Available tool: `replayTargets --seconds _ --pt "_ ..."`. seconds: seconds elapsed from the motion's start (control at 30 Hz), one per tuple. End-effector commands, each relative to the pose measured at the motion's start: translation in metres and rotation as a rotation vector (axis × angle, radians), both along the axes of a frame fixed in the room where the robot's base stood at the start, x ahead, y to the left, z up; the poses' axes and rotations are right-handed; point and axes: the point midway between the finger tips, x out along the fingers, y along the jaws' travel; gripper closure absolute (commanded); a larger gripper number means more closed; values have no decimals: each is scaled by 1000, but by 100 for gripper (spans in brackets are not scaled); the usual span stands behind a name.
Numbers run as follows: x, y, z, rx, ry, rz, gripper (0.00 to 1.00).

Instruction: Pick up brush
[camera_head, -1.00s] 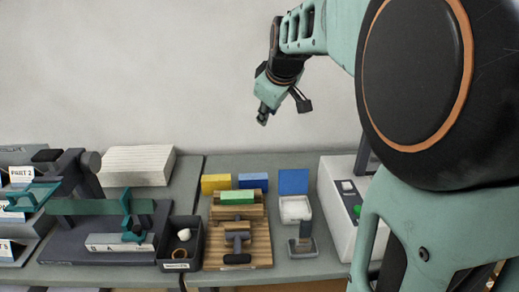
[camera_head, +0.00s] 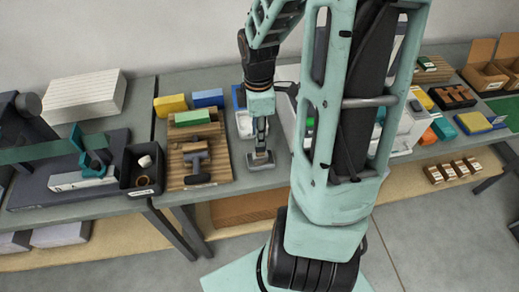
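A small grey tool with an upright handle and a flat, wide base (camera_head: 261,158) stands on the grey table, right of the slatted wooden board; it looks like the brush. My gripper (camera_head: 262,122) points straight down over it, at the top of its handle. The fingertips are small and overlap the handle, so I cannot tell whether they are open around it or shut on it. The base appears to rest on the table. A dark T-shaped tool (camera_head: 196,158) lies on the wooden board (camera_head: 215,143).
A black bin (camera_head: 128,183) with a white piece and a ring stands left of the board. Yellow (camera_head: 170,104), blue (camera_head: 208,97) and green (camera_head: 192,118) blocks are behind. A white tray (camera_head: 244,124) sits just behind the tool. My arm hides much of the table to the right.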

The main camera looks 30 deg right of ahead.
Motion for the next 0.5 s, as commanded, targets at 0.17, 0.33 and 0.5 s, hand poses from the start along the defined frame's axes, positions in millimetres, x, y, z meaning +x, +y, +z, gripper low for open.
replayTargets --seconds 0.17,0.33,0.5 --pt "0 1 -31 3 3 2 77" --pt "0 1 -47 1 0 0 77" --pt "-1 -2 -59 2 2 -2 77"
